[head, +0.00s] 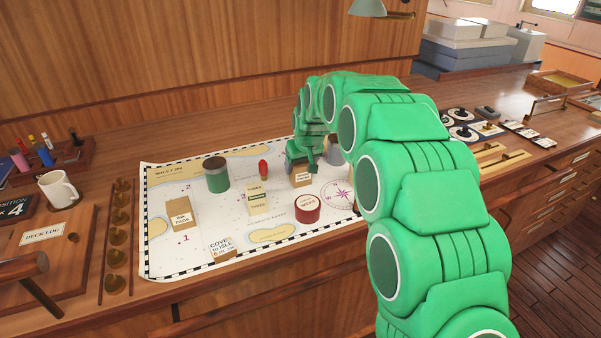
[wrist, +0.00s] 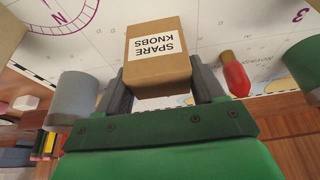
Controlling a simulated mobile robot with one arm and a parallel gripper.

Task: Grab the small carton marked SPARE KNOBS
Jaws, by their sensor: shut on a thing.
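The small brown carton marked SPARE KNOBS (wrist: 158,50) is between my gripper's fingers in the wrist view, its label upside down. My gripper (wrist: 157,92) is shut on it, with a dark finger at each side. In the head view my gripper (head: 301,165) reaches down to the carton (head: 301,181) at the right part of the chart, and covers its upper part. I cannot tell whether the carton touches the chart or is just above it.
The chart (head: 200,245) holds a green tin (head: 216,174), a red item (head: 263,169), a TUNER carton (head: 256,201), a red round tin (head: 307,209), a grey item (head: 334,151) and another carton (head: 180,214). A mug (head: 58,189) stands left.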

